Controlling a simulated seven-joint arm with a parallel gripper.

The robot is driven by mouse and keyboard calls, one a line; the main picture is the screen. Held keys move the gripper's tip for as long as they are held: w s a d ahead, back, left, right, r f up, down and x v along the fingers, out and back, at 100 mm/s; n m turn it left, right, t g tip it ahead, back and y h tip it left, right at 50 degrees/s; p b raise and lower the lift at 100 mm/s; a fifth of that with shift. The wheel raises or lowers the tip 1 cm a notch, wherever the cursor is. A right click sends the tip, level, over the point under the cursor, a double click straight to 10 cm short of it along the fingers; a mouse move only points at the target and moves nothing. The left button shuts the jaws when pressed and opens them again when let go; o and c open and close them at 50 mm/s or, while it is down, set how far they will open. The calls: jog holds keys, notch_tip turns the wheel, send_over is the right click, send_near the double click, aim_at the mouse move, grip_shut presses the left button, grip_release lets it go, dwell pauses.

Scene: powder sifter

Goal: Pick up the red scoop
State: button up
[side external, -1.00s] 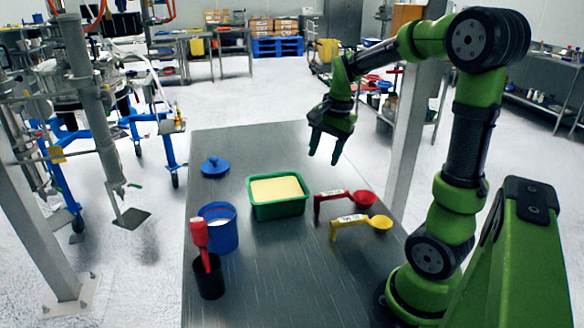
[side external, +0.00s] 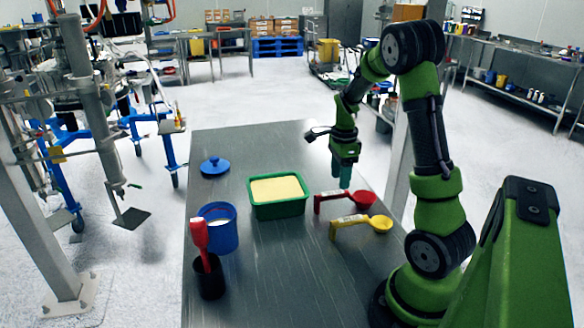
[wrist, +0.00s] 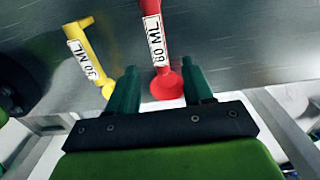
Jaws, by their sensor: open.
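The red scoop (side external: 366,198) lies on the steel table, its handle pointing left in the side view. In the wrist view, the red scoop (wrist: 166,86) has a white label on its handle and its bowl appears between my fingers. My gripper (side external: 341,184) points down above the table, close to the scoop and apparently above it; the exact gap is unclear. In the wrist view, my gripper (wrist: 160,70) has its two green fingers spread with nothing held between them.
A yellow scoop (side external: 380,223) lies beside the red one, nearer the camera. A green tub (side external: 278,209) of pale powder stands to the left. A blue container (side external: 220,238), a black cup (side external: 209,280) with a red-handled tool and a blue lid (side external: 214,165) are farther left.

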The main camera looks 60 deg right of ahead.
aim_at(339, 192)
notch_tip(339, 192, down, 6)
jog(key=shift+f, duration=0.25)
jog(key=shift+c, duration=0.2)
grip_shut()
